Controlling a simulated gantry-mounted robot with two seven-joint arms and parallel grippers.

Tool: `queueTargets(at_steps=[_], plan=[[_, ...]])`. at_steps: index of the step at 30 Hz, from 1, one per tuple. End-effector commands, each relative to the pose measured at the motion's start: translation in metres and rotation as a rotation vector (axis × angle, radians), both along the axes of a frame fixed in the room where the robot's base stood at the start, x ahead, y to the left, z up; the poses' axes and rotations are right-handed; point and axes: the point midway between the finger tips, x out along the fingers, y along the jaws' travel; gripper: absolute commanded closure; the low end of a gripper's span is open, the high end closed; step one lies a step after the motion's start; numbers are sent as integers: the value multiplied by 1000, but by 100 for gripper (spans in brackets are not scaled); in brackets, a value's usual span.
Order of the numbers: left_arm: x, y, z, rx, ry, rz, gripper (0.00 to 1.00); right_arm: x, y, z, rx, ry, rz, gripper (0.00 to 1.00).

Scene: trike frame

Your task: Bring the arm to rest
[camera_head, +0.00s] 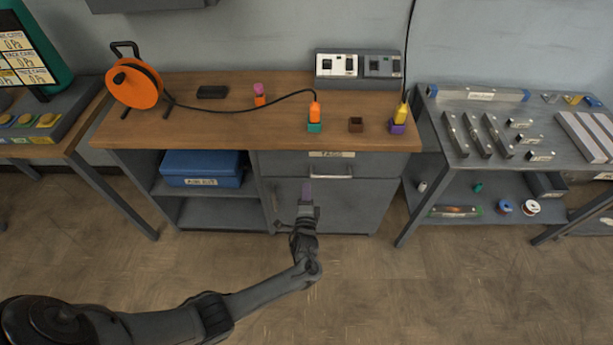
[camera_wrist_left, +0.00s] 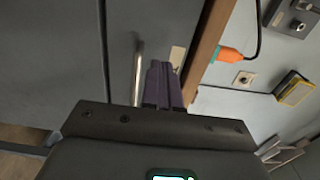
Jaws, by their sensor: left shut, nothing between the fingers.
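My left arm reaches in from the lower left in the head view. My left gripper (camera_head: 306,187) is in front of the grey cabinet door, below the drawer handle (camera_head: 331,175). Its purple fingers are together with nothing between them. In the left wrist view the gripper (camera_wrist_left: 162,68) shows the same closed fingers, with the drawer handle (camera_wrist_left: 138,72) beside them on the left. I cannot tell how far the fingertips are from the cabinet front. My right gripper is in neither view.
The workbench (camera_head: 215,120) carries an orange cable reel (camera_head: 143,88), an orange plug (camera_head: 314,110) on a teal base and a yellow plug (camera_head: 402,112) on a purple base. A blue box (camera_head: 203,165) sits on the shelf. A metal parts table (camera_head: 455,97) stands right. Floor in front is clear.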

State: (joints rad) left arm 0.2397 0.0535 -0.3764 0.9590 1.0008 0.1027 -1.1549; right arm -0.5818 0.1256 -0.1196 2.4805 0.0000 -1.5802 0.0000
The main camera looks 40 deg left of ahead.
Motion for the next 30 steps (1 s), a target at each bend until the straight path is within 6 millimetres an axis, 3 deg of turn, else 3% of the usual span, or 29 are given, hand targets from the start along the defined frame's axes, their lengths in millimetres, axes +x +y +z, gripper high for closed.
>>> queueTargets(at_steps=[6,14,17,21,26,30], plan=[[-21,-17,0,0,2,-1,100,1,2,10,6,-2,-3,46],[-39,-22,-11,0,24,-1,100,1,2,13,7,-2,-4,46],[-58,-20,-28,3,63,0,100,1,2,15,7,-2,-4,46],[-104,-10,-57,1,131,16,100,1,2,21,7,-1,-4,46],[-153,-9,-63,-115,164,-1,100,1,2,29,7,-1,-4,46],[-180,-19,-60,-361,199,-18,100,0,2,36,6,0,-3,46]])
